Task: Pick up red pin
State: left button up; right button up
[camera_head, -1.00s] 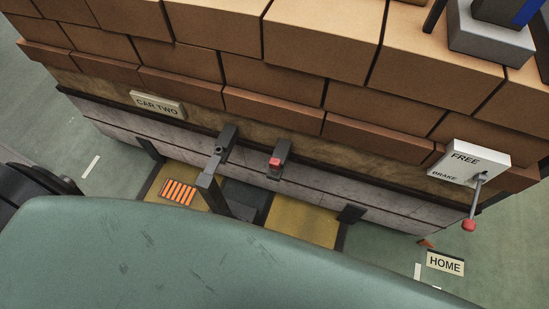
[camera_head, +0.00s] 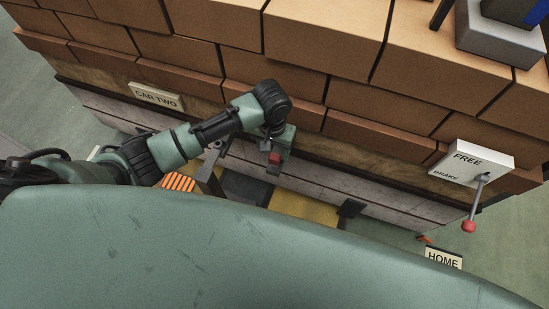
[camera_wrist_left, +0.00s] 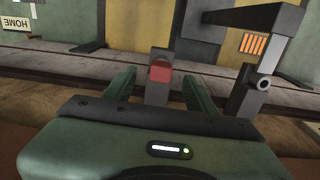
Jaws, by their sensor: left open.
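The red pin (camera_head: 274,161) sits on a dark upright bracket on the side of the brick-loaded car. In the left wrist view the red pin (camera_wrist_left: 160,70) shows between my two fingers, with a dark post around and below it. My left gripper (camera_head: 277,152) is over the pin, its fingers partly hidden by the wrist. In the wrist view my left gripper (camera_wrist_left: 159,80) is open, one finger on each side of the pin; I cannot tell whether they touch it. My right gripper is in neither view.
A dark hooked arm (camera_wrist_left: 250,85) stands close to the right of my fingers in the wrist view. A brake lever with a red knob (camera_head: 468,226) hangs at the right. An orange-striped plate (camera_head: 178,182) lies below.

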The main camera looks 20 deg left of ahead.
aim_at(274, 157)
pick_arm(q)
jog(key=shift+w+a, duration=0.25)
jog(key=shift+a, duration=0.05)
jog(key=shift+f, duration=0.35)
jog(key=f, duration=0.7)
jog(key=shift+d, duration=0.25)
jog(key=shift+r, duration=0.1)
grip_shut()
